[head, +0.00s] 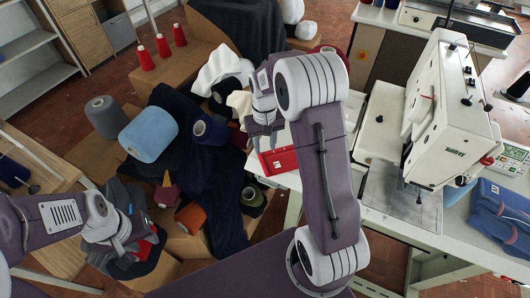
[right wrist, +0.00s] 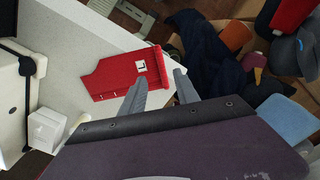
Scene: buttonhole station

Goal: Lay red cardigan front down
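A red cardigan front (head: 279,161) lies flat at the left edge of the white table, partly hidden by my right arm in the head view. In the right wrist view the red front (right wrist: 124,75) carries a white label with a dark mark, and one end is at the table edge. My right gripper (head: 264,146) is open and empty above that end; its two spread fingers (right wrist: 160,93) show in the right wrist view. My left gripper (head: 130,246) is at lower left, over dark and red fabric; its fingers are too unclear to tell their state.
A white buttonhole machine (head: 455,110) stands on the table at right, with folded blue garments (head: 500,215) beside it. Boxes of yarn cones, including a light blue cone (head: 148,134), and dark cloth fill the left. Bare tabletop (right wrist: 75,45) surrounds the red front.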

